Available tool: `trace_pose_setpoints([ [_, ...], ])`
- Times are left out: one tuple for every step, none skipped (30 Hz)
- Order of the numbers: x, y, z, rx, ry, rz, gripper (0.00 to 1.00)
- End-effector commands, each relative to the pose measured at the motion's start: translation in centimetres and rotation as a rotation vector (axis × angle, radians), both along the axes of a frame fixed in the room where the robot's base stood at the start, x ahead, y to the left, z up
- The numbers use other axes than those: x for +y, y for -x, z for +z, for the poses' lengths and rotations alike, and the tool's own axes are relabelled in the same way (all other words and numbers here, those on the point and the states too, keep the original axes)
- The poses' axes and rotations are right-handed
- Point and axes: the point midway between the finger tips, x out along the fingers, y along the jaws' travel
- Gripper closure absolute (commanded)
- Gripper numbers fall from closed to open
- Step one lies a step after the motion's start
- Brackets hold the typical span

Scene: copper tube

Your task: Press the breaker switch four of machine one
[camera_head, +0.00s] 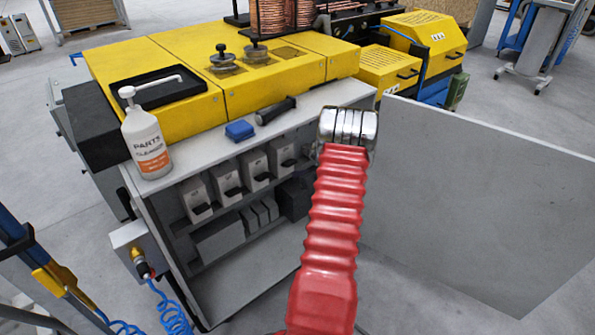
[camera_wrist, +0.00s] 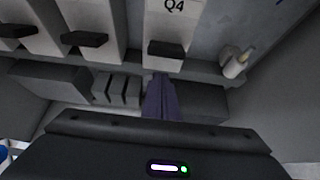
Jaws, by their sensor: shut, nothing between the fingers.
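In the wrist view, the breaker labelled Q4 (camera_wrist: 168,25) is a white box with a black switch lever (camera_wrist: 166,49) at its lower front. My gripper (camera_wrist: 159,78) is shut and empty, its dark fingers just below that lever. I cannot tell whether the fingertips touch it. In the head view, the row of white breakers stands on the cabinet's upper shelf, with the fourth breaker (camera_head: 281,150) at the right end. There, my red arm ends in a metal wrist at the cabinet's right edge, and the fingers are hidden.
More breakers with black levers stand left of Q4, including one neighbour (camera_wrist: 90,25). Grey boxes (camera_wrist: 118,88) sit below them. A pale cylindrical fitting (camera_wrist: 236,64) is right of Q4. A grey panel (camera_head: 470,190) borders the right.

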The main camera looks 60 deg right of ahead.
Motion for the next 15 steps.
trace_pose_setpoints([
  [0.1,0.2,-0.6,0.001,-0.002,0.000,1.00],
  [0.2,0.2,-0.9,0.001,-0.002,0.000,1.00],
  [0.3,0.4,-1.3,0.001,-0.003,0.001,1.00],
  [0.3,0.4,-1.6,0.001,-0.003,0.001,1.00],
  [0.2,0.6,-1.2,-0.001,0.001,0.001,1.00],
  [0.3,0.9,-0.8,-0.001,0.002,0.000,1.00],
  [0.3,1.1,-0.6,0.000,0.002,0.000,1.00],
  [0.4,1.2,-0.4,0.000,0.002,0.001,1.00],
  [0.6,1.5,-0.2,0.001,0.002,0.001,1.00],
  [0.7,1.7,0.0,0.000,0.000,0.001,1.00],
  [0.7,1.8,0.2,0.000,0.001,0.002,1.00],
  [0.8,2.1,0.5,0.000,0.001,0.002,1.00],
  [0.9,2.3,0.8,0.000,0.001,0.002,1.00],
  [1.0,2.6,1.1,0.000,0.000,0.001,1.00],
  [1.1,2.9,1.4,0.000,0.001,0.002,1.00],
])
